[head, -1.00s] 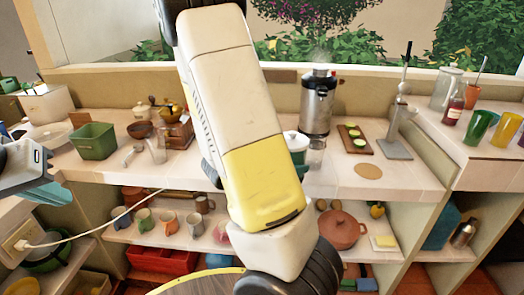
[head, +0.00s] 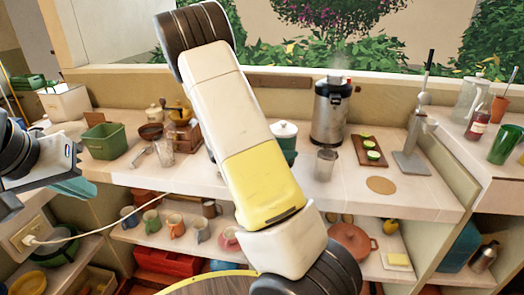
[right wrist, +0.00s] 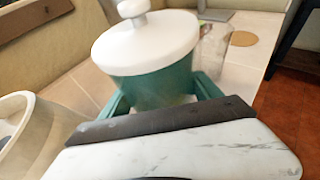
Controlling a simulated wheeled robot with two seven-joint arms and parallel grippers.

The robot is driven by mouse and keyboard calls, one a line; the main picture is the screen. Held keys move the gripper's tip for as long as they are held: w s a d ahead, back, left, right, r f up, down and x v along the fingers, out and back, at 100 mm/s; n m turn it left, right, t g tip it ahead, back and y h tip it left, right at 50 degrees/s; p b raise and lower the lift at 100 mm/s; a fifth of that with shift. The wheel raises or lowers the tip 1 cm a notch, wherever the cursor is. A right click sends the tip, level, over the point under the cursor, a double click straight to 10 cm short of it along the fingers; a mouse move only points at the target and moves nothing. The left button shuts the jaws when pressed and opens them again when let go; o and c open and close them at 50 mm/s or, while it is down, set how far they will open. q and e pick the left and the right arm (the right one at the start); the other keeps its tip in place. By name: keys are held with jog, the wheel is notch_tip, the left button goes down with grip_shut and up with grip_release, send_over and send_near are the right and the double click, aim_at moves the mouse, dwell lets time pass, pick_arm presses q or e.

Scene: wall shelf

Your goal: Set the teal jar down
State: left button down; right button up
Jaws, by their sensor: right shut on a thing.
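The teal jar (head: 289,155) with a white knobbed lid (head: 284,129) is over the back counter in the head view, partly hidden by my right arm. In the right wrist view the jar (right wrist: 155,88) appears upright between the teal fingers of my right gripper (right wrist: 162,95), which is shut on it. The jar's base is hidden, so I cannot tell if it touches the counter. In the head view the right gripper is hidden behind my arm. My left gripper (head: 78,188) is at the left edge, away from the jar; its finger opening is unclear.
A round brown mat (head: 381,185) lies near the front edge. A pale round vessel (right wrist: 22,105) is close left in the wrist view.

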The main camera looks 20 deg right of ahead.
jog(key=shift+w+a, duration=0.1)
jog(key=shift+w, duration=0.55)
jog(key=shift+s+f, duration=0.1)
jog(key=shift+f, duration=1.65)
jog(key=shift+f, duration=0.15)
jog(key=o, duration=1.9)
